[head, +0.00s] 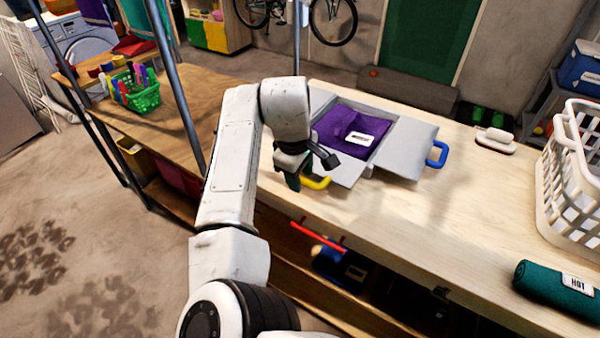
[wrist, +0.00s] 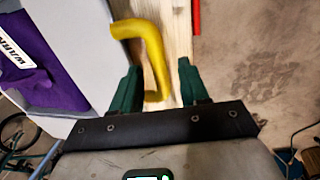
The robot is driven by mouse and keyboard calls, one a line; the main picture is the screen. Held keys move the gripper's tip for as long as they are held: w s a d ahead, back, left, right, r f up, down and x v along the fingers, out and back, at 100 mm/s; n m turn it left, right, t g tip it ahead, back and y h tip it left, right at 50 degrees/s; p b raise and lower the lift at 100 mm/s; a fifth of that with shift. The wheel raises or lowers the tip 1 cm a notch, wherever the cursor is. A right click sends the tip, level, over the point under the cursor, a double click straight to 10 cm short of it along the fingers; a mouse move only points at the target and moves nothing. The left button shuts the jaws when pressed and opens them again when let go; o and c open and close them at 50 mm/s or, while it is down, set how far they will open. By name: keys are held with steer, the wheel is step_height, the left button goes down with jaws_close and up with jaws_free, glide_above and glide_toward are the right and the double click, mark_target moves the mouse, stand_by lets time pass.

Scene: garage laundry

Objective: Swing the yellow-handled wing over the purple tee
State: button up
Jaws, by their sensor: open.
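The purple tee (head: 338,125) lies on a grey folding board with a white label on it; it also shows at the left of the wrist view (wrist: 35,55). The yellow-handled wing (head: 346,170) is a grey flap on the near side of the board, lying open beside the tee. Its yellow handle (head: 317,183) sticks out at the table's near edge. My gripper (head: 293,172) is over the handle, partly hidden by my arm. In the wrist view, my gripper (wrist: 158,75) is open, with part of the yellow handle (wrist: 152,50) between its green fingers.
A second grey wing (head: 405,148) with a blue handle (head: 437,154) lies open to the right. A white basket (head: 575,185), a green roll (head: 556,289) and a brush (head: 495,140) are farther right. Table between is clear.

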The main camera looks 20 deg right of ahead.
jaws_close()
stand_by(0.3)
stand_by(0.3)
